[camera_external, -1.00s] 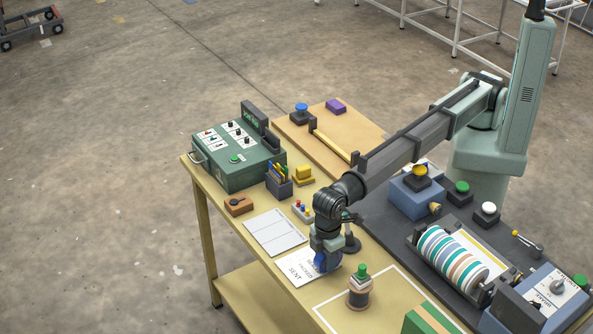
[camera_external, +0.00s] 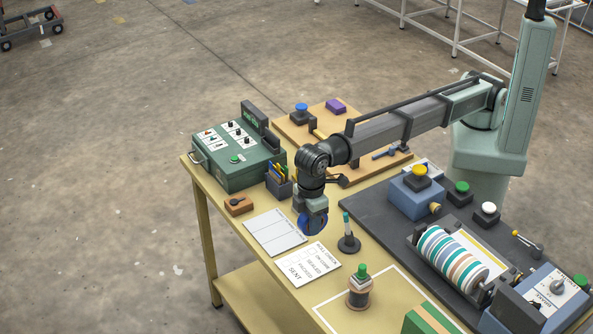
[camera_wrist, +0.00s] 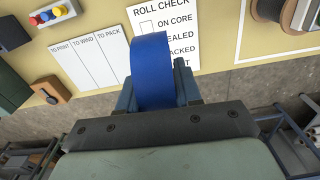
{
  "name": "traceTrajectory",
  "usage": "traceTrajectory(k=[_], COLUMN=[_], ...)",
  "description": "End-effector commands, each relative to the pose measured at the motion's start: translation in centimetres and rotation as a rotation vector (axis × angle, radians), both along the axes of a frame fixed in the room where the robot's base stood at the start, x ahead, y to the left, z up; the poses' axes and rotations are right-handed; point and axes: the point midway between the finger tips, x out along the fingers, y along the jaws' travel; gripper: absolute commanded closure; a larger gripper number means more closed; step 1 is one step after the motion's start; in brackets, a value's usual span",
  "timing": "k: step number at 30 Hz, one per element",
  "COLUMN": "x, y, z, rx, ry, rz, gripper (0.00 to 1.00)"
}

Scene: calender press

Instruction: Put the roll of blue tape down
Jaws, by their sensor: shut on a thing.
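The roll of blue tape (camera_external: 313,223) is held in my gripper (camera_external: 313,212), which points down above the table. In the wrist view the blue tape (camera_wrist: 152,70) stands on edge between the two fingers of my gripper (camera_wrist: 158,95). My gripper is shut on it. In the outside view the roll hangs near the right end of a ruled white sheet (camera_external: 274,232) and behind the roll check card (camera_external: 308,264). It looks clear of the table top, though the exact height is hard to judge.
A pen stand (camera_external: 348,243) is just right of the roll. A green-topped spool (camera_external: 360,290) stands inside a white outline in front. A green control box (camera_external: 238,158), a pen holder (camera_external: 279,182) and a brown block (camera_external: 239,205) lie left. The striped roller (camera_external: 452,260) is at right.

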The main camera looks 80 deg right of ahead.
Motion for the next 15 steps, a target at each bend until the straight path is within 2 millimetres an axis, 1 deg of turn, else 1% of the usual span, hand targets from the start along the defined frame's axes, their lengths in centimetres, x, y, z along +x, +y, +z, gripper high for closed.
traceTrajectory(k=[1,3,6,10,15], x=[1.9,4.3,7.4,10.5,13.1], y=[-1.3,-3.1,-5.7,-8.7,-11.6], z=[0.0,0.1,0.1,0.2,0.2], rx=[0.0,0.001,0.001,0.002,0.002], ry=[0.0,-0.001,-0.001,-0.002,-0.002], rz=[-0.025,-0.057,-0.101,-0.148,-0.174], gripper=[0.97,0.97,0.97,0.97,0.97])
